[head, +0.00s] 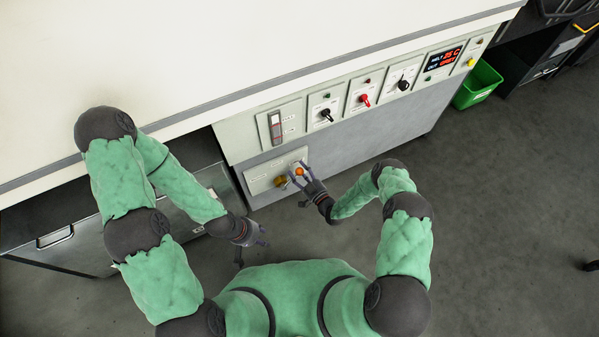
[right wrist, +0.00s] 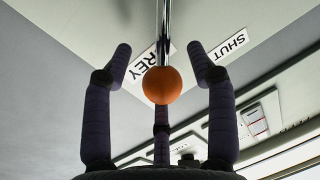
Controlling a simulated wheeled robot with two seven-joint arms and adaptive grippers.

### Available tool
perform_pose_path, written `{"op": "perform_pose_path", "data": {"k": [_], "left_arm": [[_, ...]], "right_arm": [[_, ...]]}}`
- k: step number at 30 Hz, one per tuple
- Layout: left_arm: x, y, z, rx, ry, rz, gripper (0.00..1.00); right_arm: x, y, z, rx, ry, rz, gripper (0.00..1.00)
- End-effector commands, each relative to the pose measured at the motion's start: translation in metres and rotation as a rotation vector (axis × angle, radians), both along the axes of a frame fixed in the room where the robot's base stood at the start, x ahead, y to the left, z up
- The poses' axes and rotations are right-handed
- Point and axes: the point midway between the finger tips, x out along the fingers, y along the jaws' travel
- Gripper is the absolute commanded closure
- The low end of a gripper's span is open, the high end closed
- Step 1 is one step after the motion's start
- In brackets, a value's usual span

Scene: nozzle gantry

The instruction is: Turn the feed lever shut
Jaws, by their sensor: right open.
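The feed lever has an orange ball knob (head: 300,171) and sits low on the grey machine front, beside a brass-coloured fitting (head: 281,181). In the right wrist view the orange ball (right wrist: 162,86) is on the end of a shiny metal rod (right wrist: 163,30). My right gripper (head: 303,178) is open, with its fingers spread around the ball and none clearly touching it. My left gripper (head: 250,241) is empty, with fingers spread, below and left of the lever.
A panel above the lever carries a black knob (head: 326,115), a red knob (head: 364,100), another black knob (head: 403,85) and a lit red display (head: 444,59). The white worktop (head: 230,50) overhangs behind. A green bin (head: 478,84) stands at right.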

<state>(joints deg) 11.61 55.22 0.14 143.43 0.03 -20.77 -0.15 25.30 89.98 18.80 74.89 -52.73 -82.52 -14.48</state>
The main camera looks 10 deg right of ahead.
Motion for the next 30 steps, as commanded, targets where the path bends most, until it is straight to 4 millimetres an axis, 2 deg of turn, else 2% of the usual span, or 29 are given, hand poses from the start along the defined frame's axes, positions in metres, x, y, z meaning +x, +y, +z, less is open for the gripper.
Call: {"op": "perform_pose_path", "data": {"k": [4,5,9,11,30], "left_arm": [[0.0000,0.0000,0.0002,0.000,0.000,0.000,0.60],[0.0000,0.0000,0.0002,0.000,0.000,0.000,0.60],[0.0000,0.0000,0.0002,0.000,0.000,0.000,0.60],[0.0000,0.0000,0.0002,0.000,0.000,0.000,0.60],[0.0000,0.0000,0.0062,0.000,0.000,0.000,0.60]], "right_arm": [[-0.0001,-0.0001,0.0002,0.000,0.000,0.000,0.42],[-0.0001,0.0000,0.0001,0.000,0.000,0.000,0.45],[-0.0002,-0.0001,0.0002,0.000,0.000,0.000,0.85],[-0.0004,0.0000,-0.0001,0.000,0.001,0.000,1.00],[-0.0044,0.0082,0.0041,-0.066,-0.018,0.006,1.00]]}}
